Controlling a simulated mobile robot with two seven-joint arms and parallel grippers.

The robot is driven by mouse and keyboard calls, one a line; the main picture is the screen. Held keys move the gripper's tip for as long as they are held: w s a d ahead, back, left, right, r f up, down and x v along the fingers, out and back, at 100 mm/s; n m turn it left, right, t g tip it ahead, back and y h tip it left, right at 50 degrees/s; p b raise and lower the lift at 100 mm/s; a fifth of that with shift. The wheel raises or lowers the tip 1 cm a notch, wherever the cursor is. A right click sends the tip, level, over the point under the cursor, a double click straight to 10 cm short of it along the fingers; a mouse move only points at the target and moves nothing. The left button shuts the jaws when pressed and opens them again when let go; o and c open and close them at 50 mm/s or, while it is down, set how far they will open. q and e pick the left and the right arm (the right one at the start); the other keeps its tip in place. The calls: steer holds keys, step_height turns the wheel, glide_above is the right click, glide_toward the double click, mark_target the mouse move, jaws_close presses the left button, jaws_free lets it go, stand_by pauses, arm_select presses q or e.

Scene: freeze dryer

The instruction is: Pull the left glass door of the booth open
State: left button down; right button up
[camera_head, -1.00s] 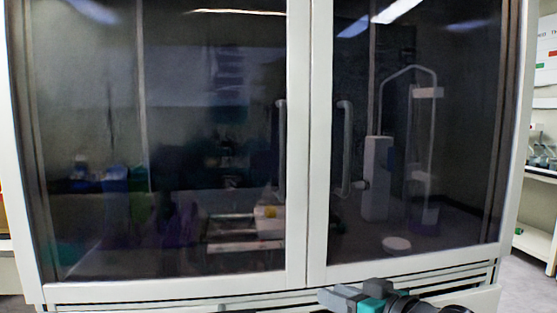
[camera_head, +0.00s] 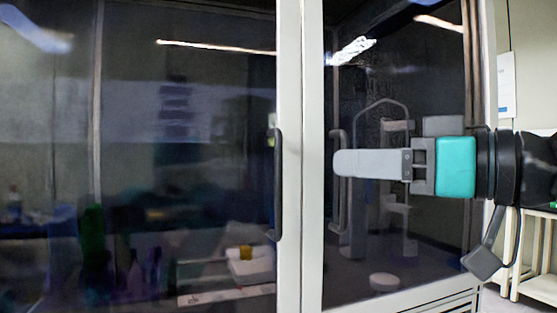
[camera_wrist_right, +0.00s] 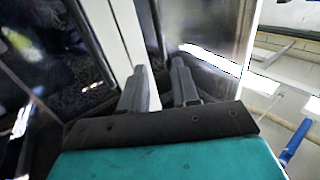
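The left glass door (camera_head: 185,120) of the booth is dark glass in a white frame and looks shut. Its dark vertical handle (camera_head: 278,185) is at the door's right edge. My right gripper (camera_head: 338,163) comes in from the right in the head view, level with the handle, and overlaps the right door's handle (camera_head: 338,215) in the picture. It is to the right of the left handle and apart from it. My left gripper is out of view.
The right glass door (camera_head: 400,255) also looks shut, with the white door frames (camera_head: 312,250) meeting between the two handles. A white bench (camera_head: 540,288) stands at the far right. Reflections in the glass blur what is inside.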

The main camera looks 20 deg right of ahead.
steer(key=p+x, duration=0.1)
steer(key=x, duration=1.1)
steer(key=shift+w, duration=0.1)
jaws_close()
